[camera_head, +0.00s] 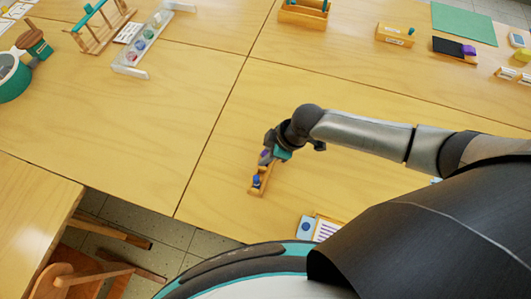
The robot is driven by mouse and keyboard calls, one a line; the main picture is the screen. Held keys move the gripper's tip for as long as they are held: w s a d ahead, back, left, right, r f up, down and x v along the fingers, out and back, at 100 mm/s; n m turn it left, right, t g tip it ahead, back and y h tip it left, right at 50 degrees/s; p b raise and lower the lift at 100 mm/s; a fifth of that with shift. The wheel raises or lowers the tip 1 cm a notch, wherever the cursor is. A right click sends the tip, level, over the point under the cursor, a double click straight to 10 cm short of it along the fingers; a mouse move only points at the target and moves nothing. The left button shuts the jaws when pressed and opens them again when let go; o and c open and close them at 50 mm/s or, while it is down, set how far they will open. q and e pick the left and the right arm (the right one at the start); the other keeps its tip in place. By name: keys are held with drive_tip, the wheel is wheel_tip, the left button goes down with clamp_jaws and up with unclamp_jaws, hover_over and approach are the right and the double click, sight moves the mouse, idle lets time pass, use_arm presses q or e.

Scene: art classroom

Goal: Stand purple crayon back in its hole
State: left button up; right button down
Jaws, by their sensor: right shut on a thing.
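A small wooden crayon holder (254,192) lies on the table in the middle of the view, running from its near end up under my right gripper. A blue crayon (256,181) stands in its near part. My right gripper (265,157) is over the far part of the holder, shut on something. A bit of purple (264,153) shows between the fingers, which fits the purple crayon. The fingers hide most of it, and I cannot tell whether its lower end is in a hole. My left gripper is not in view.
A card with a blue dot (306,228) lies near the table's front edge. A clear rack with paint pots (148,34) and a wooden rack (103,30) stand at the back left. A wooden box (303,14) is at the back. The table (180,120) left of the holder is clear.

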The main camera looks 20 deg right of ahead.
drive_tip(key=c, duration=0.7)
unclamp_jaws()
drive_tip(key=shift+o, duration=1.1)
drive_tip(key=shift+r+p, duration=3)
drive_tip(key=shift+p, duration=0.25)
